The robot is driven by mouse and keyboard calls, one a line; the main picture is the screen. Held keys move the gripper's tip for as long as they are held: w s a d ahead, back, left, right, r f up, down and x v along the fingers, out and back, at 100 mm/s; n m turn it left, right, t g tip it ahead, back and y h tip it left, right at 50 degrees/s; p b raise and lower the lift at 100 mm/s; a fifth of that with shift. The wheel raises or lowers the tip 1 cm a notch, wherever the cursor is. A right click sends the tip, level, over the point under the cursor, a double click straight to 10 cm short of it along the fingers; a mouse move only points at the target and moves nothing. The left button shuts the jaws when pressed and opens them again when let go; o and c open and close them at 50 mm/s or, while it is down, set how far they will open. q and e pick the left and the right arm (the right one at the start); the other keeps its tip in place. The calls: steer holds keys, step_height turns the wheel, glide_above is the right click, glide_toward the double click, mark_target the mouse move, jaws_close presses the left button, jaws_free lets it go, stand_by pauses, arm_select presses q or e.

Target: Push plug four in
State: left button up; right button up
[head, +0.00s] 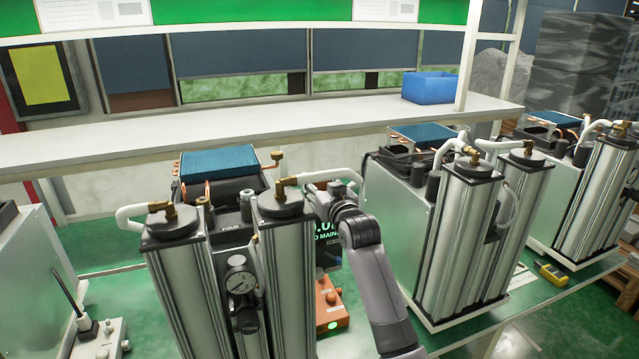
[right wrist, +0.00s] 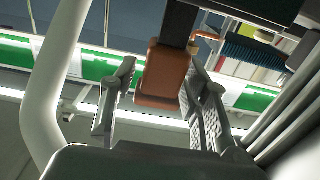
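The front unit in the head view carries the label FOUR (head: 230,227) between its two silver columns. In the right wrist view an orange-brown block (right wrist: 160,80), possibly plug four, hangs at a dark bar. My right gripper (right wrist: 158,68) has its fingers apart, one on each side of the block in the picture. A gap shows on the left; contact on the right is unclear. In the head view my right gripper (head: 318,198) is beside the unit's right column, partly hidden there. The block cannot be made out in the head view. My left gripper is out of view.
A white pipe (head: 318,177) arches close to my right gripper. A pressure gauge (head: 241,282) is on the front unit. An orange box (head: 331,308) stands behind its right column. Another unit (head: 460,240) stands to the right, and a white shelf (head: 90,146) runs behind.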

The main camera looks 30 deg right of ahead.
jaws_close()
stand_by(0.3)
steer(key=shift+f, duration=0.1)
step_height(320, 180, down, 4)
steer(key=shift+r+b, duration=0.2)
steer(key=shift+b, duration=0.85)
steer(key=shift+c, duration=0.3)
jaws_free()
steer(key=shift+o, duration=1.4)
steer(key=shift+r, duration=0.15)
